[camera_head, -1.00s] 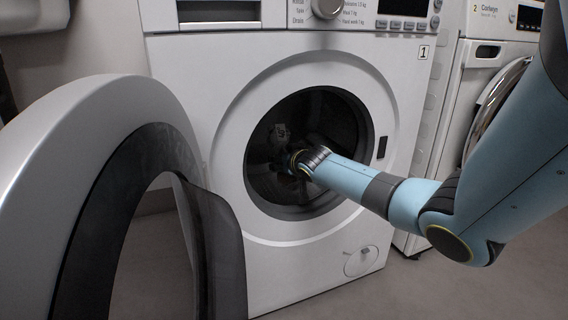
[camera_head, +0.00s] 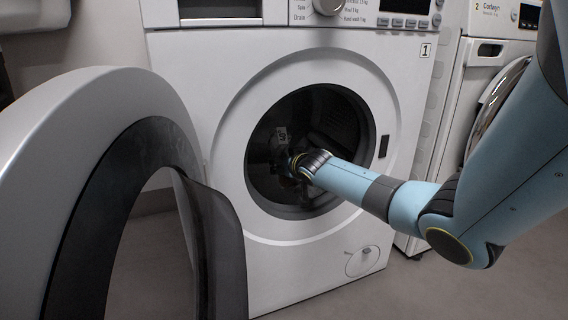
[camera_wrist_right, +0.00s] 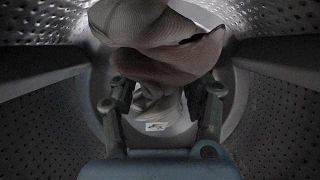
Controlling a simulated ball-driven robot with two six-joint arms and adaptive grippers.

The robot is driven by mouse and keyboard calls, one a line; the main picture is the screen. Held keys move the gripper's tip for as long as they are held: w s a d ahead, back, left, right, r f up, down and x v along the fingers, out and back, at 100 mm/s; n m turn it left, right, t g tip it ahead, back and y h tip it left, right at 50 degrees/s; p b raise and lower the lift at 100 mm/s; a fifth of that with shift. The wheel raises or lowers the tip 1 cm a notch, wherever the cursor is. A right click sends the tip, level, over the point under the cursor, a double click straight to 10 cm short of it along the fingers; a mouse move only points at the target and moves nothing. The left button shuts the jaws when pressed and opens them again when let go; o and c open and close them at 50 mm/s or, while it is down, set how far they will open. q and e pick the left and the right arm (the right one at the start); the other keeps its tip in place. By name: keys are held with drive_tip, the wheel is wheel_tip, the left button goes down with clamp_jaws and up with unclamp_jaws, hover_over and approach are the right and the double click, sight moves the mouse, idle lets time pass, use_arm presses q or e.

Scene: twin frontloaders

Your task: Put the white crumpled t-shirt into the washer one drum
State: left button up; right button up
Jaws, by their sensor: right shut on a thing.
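Washer one (camera_head: 405,75), marked 1, stands ahead with its round door (camera_head: 85,110) swung open to the left. My right arm reaches through the opening, and my right gripper (camera_head: 283,163) is inside the dark drum (camera_head: 335,115). In the right wrist view, my right gripper (camera_wrist_right: 160,95) is shut on pale crumpled cloth, the t-shirt (camera_wrist_right: 160,108), which looks grey in the shade. A small white label shows on it. The cloth's folds rise beyond the fingers, partly brownish in the dim light. My left gripper is out of view.
The perforated drum wall (camera_wrist_right: 45,110) and its raised paddles (camera_wrist_right: 285,65) lie close on both sides of my right gripper. A second washer (camera_head: 485,50), marked 2, stands at the right. The open door fills the left foreground.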

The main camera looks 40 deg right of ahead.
drive_tip(key=shift+f, duration=0.3)
drive_tip(key=o, duration=1.3)
drive_tip(key=shift+r, duration=0.1)
drive_tip(key=shift+o, duration=0.2)
drive_tip(key=v, duration=1.2)
drive_tip(key=shift+d+r, duration=0.1)
